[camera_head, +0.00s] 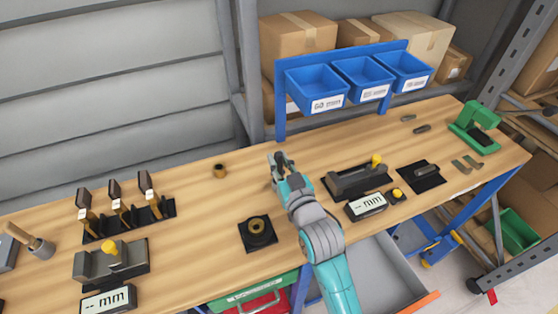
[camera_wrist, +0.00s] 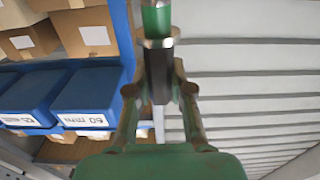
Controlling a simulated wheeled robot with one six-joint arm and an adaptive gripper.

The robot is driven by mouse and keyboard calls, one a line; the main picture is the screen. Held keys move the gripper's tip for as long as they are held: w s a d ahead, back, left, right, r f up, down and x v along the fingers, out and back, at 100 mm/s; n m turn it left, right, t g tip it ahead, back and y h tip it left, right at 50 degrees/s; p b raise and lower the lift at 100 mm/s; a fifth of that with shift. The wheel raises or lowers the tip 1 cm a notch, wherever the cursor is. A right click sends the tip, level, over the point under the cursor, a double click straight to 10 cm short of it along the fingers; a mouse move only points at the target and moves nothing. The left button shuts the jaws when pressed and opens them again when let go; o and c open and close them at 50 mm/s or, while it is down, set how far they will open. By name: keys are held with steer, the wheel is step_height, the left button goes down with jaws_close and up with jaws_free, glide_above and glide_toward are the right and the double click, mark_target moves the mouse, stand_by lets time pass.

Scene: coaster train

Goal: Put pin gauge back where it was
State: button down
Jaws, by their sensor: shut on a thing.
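My gripper (camera_head: 279,160) is above the middle of the workbench, left of the blue bin rack. In the wrist view its fingers (camera_wrist: 158,90) are closed around an upright piece with a green top, a silver collar and a dark lower part, which I take as the pin gauge (camera_wrist: 157,22). In the head view the held piece is too small to make out. A black rack (camera_head: 168,208) at the left of the bench holds three upright tools with dark brown tops and light collars. A dark square base with a brass-coloured ring (camera_head: 258,232) sits front centre.
A blue rack with three bins (camera_head: 316,88) stands at the back. A short brown cylinder (camera_head: 219,171) is left of my gripper. Grey fixtures with yellow knobs (camera_head: 112,262) (camera_head: 358,181), displays (camera_head: 366,206) and a green press (camera_head: 474,125) occupy the bench. The back centre is mostly clear.

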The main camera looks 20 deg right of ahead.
steer(key=shift+f, duration=0.3)
steer(key=shift+s+f, duration=0.1)
steer(key=shift+f, duration=0.35)
steer(key=c, duration=1)
jaws_free()
steer(key=shift+f, duration=0.15)
steer(key=shift+c, duration=0.2)
steer(key=shift+r, duration=0.3)
steer(key=shift+s+r, duration=0.1)
steer(key=shift+r, duration=0.15)
steer(key=s, duration=1.1)
steer(key=shift+s+r, duration=0.3)
steer(key=shift+r, duration=0.1)
